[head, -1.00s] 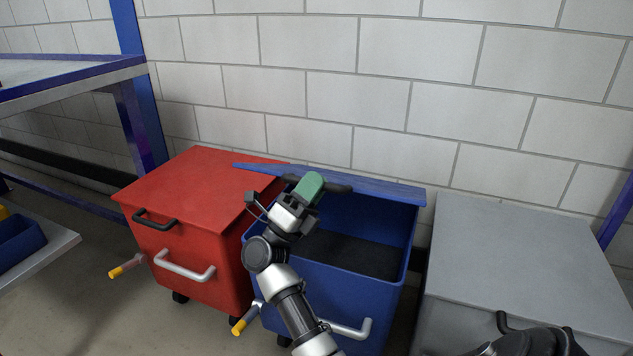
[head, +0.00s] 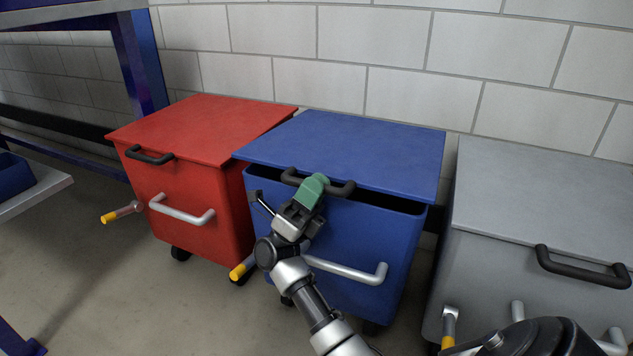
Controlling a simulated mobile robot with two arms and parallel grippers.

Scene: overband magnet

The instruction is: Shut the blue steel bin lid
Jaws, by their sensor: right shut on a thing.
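The blue steel bin (head: 375,235) stands in the middle of the head view. Its blue lid (head: 350,145) lies low over the bin, tilted slightly up at the front. A narrow dark gap shows between the lid's front edge and the bin rim, widest at the right. The black lid handle (head: 341,189) sits at the lid's front edge. My right gripper (head: 312,190), with green fingertips, is shut on this handle; the fingers hide part of it. My left gripper is not in view.
A red bin (head: 205,135) with its lid down stands close on the left. A grey bin (head: 550,190), also lidded, stands on the right. A block wall (head: 420,60) is behind. A blue-framed bench (head: 140,60) is at the far left.

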